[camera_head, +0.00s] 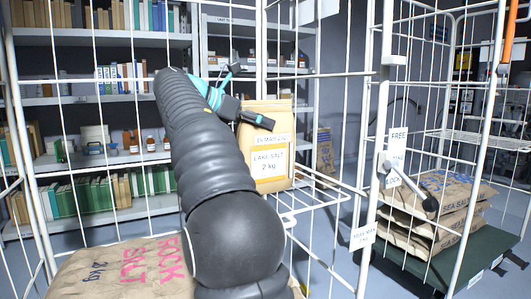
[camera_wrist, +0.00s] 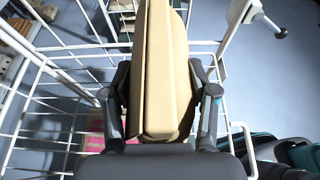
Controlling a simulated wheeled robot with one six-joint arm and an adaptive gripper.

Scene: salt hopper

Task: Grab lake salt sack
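The lake salt sack (camera_head: 271,172) is tan and upright, with a label reading LAKE SALT 2 kg and a date label above it. It is right of my arm in the head view, in front of the wire cage. My gripper (camera_head: 262,122) is at its upper part, one dark finger across its front. In the wrist view the sack (camera_wrist: 160,75) lies between the two fingers of my gripper (camera_wrist: 158,72), which seem to press on its sides. Whether its bottom touches the wire shelf (camera_head: 315,204) is unclear.
A rock salt sack (camera_head: 110,272) lies at the lower left, partly behind my arm. Stacked sea salt sacks (camera_head: 450,190) lie on a dark green base (camera_head: 480,252) in the right cage. White cage bars surround the lake salt sack. Bookshelves (camera_head: 95,38) stand behind.

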